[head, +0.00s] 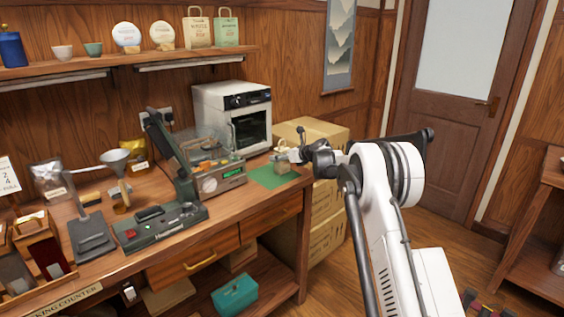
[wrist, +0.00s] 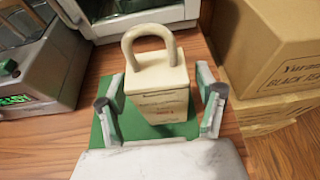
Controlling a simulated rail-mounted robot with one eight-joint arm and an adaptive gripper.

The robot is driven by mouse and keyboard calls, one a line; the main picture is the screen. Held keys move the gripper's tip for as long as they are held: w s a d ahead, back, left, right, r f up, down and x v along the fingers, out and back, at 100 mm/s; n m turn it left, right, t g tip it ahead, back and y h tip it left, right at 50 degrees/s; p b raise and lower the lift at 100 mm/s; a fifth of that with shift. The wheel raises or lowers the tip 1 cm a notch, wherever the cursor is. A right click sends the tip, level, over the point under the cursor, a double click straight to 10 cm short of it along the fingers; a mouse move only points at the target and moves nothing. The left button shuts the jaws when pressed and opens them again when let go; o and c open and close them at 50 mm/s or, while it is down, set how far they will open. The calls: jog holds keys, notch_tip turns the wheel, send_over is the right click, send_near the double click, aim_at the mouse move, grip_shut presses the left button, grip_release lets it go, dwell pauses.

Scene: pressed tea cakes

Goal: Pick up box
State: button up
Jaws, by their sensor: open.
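A small cream box (wrist: 160,92) with a loop handle on top and printed text on its front stands upright on a green mat (wrist: 182,131) in the wrist view. My gripper (wrist: 160,102) is open, with one finger on each side of the box. Gaps show between the fingers and the box's sides. In the head view my gripper (head: 288,156) is over the right end of the counter, above the green mat (head: 268,178). The box (head: 282,168) is small there and partly hidden by the gripper.
A sealing machine (head: 218,180) with a green display stands left of the mat. A white oven-like appliance (head: 232,115) stands behind it. Stacked cardboard cartons (head: 322,205) are close to the counter's right end, and also show in the wrist view (wrist: 268,60).

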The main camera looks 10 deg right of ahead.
aim_at(282, 149)
jog(key=c, duration=1.2)
jog(key=shift+r, duration=0.1)
jog(key=shift+c, duration=0.2)
notch_tip(282, 149, up, 4)
jog(key=shift+f, duration=0.1)
jog(key=s+a+r, duration=0.1)
jog(key=a+r, duration=0.6)
jog(key=a, duration=0.4)
jog(key=shift+s+a+p, duration=0.2)
jog(key=shift+a+p, duration=0.1)
